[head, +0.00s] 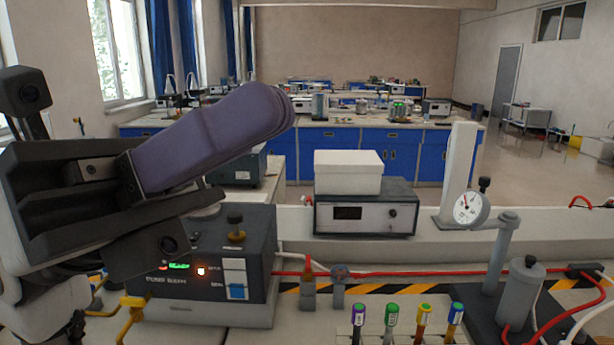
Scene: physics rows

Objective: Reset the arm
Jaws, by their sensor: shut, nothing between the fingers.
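My gripper (272,112) is raised at the left of the head view, at the end of my dark arm. Its purple-grey fingers point up and to the right. They are shut, with nothing between them. The gripper is in the air above the bench, apart from the things on it. It hides part of the window side of the room and part of the bench behind it.
A power box (205,270) with lit indicators stands below my arm. A grey instrument (365,214) carries a white box (348,172). A gauge (471,208) stands at the right. Colored-cap tubes (390,318) stand in front; a red hose (440,274) crosses the bench.

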